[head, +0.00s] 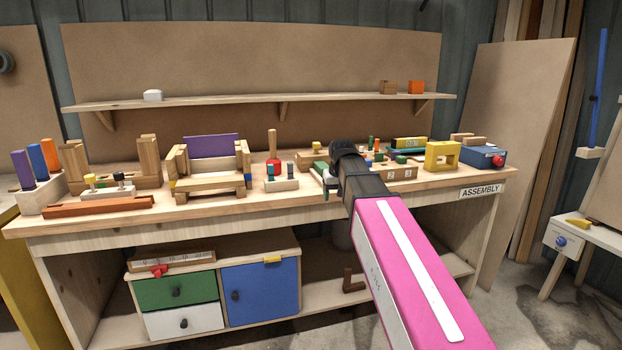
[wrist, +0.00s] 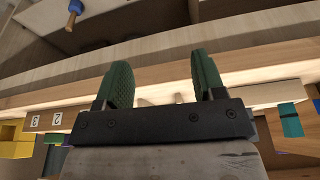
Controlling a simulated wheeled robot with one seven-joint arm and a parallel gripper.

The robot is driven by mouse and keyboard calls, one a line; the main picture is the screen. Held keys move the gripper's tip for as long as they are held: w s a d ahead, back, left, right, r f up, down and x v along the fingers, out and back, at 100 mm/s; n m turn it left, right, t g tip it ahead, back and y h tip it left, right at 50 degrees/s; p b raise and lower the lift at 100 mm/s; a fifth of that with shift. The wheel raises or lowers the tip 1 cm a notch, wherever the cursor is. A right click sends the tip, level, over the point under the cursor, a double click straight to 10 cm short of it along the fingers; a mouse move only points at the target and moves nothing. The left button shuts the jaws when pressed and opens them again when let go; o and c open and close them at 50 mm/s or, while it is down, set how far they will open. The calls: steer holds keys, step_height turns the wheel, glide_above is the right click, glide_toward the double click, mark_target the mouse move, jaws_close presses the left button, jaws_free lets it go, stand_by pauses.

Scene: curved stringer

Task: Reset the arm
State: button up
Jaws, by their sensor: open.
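My pink and black arm reaches forward from the lower right over the workbench (head: 330,215) in the head view. My gripper (head: 328,183) is at the front part of the bench top, to the right of the small white block stand. In the wrist view, the two green ribbed fingers of my gripper (wrist: 160,85) stand well apart with nothing between them. The bench's pale front edge (wrist: 255,78) shows beyond and between them. My wrist hides part of the bench top behind it in the head view.
A numbered wooden block (head: 400,174), a yellow frame (head: 442,155) and a blue box (head: 485,154) stand right of my gripper. A white stand (head: 281,184) and a wooden cradle (head: 208,183) are to its left. A cabinet (head: 217,293) sits on the lower shelf.

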steer(key=s+d+f+g, duration=0.1)
steer(key=s+d+f, duration=0.2)
steer(key=s+f, duration=0.3)
steer(key=s+d+f+m+g, duration=0.1)
steer(key=s+d+f, duration=0.3)
steer(key=f, duration=1.1)
steer(key=s+d+f+m+g, duration=0.1)
steer(key=s+d+f, duration=0.2)
steer(key=s+f, duration=0.6)
step_height(320, 180, down, 2)
steer(key=shift+d+h, duration=0.2)
steer(key=shift+h, duration=0.1)
